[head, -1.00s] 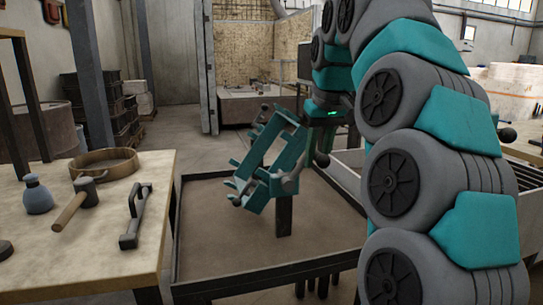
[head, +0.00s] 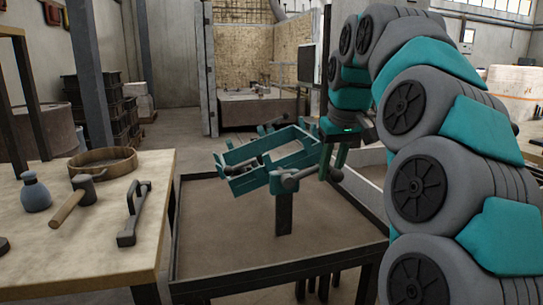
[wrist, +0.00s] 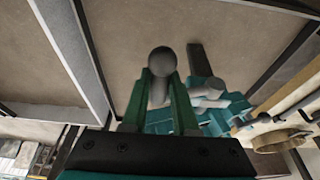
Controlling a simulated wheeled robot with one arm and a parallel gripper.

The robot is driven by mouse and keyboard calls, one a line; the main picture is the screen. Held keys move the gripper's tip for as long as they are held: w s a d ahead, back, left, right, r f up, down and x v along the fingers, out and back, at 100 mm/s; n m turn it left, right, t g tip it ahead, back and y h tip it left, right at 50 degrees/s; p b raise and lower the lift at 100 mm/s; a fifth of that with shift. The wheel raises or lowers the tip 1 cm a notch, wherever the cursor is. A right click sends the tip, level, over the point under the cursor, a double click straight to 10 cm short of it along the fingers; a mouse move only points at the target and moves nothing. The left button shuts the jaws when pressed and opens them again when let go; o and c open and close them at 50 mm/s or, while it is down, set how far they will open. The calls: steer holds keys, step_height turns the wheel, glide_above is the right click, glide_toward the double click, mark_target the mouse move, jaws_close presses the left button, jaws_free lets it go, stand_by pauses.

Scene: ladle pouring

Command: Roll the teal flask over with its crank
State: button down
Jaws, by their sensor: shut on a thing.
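The teal flask (head: 243,182) is an open frame with pegs, held on a dark post (head: 284,212) above a sand-floored tray (head: 215,235) in the head view. It is slightly tilted, with its left end lower. Its grey crank (head: 290,183) is at its near right side, reaching right to my gripper (head: 331,160). In the wrist view, my gripper (wrist: 162,85) has its green fingers closed on the crank's round-ended grey handle (wrist: 160,62).
The left bench (head: 95,245) holds a blue-grey bottle (head: 36,196), a mallet (head: 72,204), a round wooden sieve (head: 103,160) and a dark handled tool (head: 133,214). The tray has raised dark edges. Its sand around the post is clear.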

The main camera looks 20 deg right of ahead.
steer(key=shift+d+f+b, duration=0.15)
steer(key=shift+f+b, duration=0.25)
steer(key=shift+f, duration=0.45)
steer(key=shift+d+f+b, duration=0.15)
steer(key=shift+f+b, duration=0.2)
steer(key=shift+f, duration=0.45)
steer(key=shift+c, duration=2)
jaws_free()
steer(key=shift+r, duration=0.2)
steer(key=shift+p+v, duration=1.05)
steer(key=shift+v, duration=0.8)
steer(key=shift+s+p+v, duration=0.2)
steer(key=shift+p+v, duration=0.15)
steer(key=shift+v, duration=0.55)
steer(key=shift+s+p+v, duration=0.2)
steer(key=shift+p+v, duration=0.1)
steer(key=shift+v, duration=0.65)
steer(key=shift+f, duration=0.15)
